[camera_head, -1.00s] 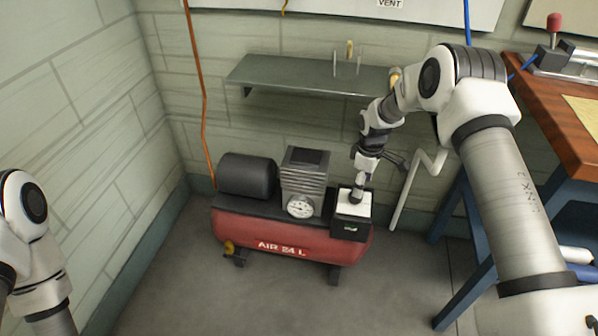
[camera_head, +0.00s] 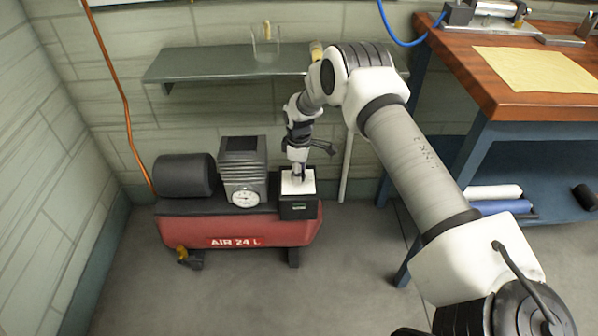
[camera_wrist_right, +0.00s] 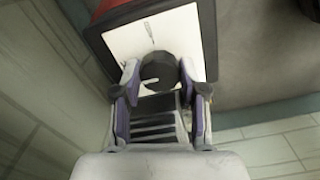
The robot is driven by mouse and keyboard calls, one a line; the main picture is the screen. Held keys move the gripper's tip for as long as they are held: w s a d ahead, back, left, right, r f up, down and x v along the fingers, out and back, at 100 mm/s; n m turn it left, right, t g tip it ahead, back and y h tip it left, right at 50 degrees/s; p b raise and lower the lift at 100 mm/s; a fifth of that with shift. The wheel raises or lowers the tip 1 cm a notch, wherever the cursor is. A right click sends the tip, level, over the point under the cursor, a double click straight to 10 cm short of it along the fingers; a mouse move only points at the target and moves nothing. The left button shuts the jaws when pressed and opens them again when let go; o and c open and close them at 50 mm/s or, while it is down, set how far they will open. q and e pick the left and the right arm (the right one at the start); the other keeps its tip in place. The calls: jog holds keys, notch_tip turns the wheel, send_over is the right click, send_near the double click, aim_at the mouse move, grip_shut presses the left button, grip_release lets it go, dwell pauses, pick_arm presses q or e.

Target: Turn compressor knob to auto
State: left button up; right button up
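The compressor (camera_head: 280,232) stands on the floor by the back wall, with a red tank marked AIR 24 L. On its right end is a dark box (camera_head: 298,212) with a white top plate. The round black knob (camera_wrist_right: 158,70) stands on this plate, which has small dark marks. My right gripper (camera_head: 298,178) reaches down onto the plate. In the right wrist view my right gripper's fingertips (camera_wrist_right: 159,74) lie on both sides of the knob and appear to touch it. The fingers hide most of the knob in the head view. My left gripper is not in view.
A grey shelf (camera_head: 220,64) hangs on the wall above the compressor. A wooden-topped workbench (camera_head: 515,105) with a yellow cloth (camera_head: 535,70) stands at the right. The floor (camera_head: 220,300) in front is clear.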

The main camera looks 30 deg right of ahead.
jog(key=shift+m, duration=0.3)
jog(key=shift+c, duration=0.4)
jog(key=m+p, duration=0.2)
jog(key=m, duration=0.1)
jog(key=m+p, duration=0.2)
jog(key=m, duration=0.3)
jog(key=shift+s+a, duration=0.1)
jog(key=m+p, duration=0.1)
jog(key=m, duration=0.3)
jog(key=shift+a+m, duration=0.1)
jog(key=shift+m, duration=0.2)
jog(key=m+p, duration=0.1)
jog(key=m, duration=0.3)
jog(key=shift+f+m, duration=0.1)
jog(key=shift+m, duration=0.2)
jog(key=o, duration=1.1)
jog(key=shift+o, duration=0.2)
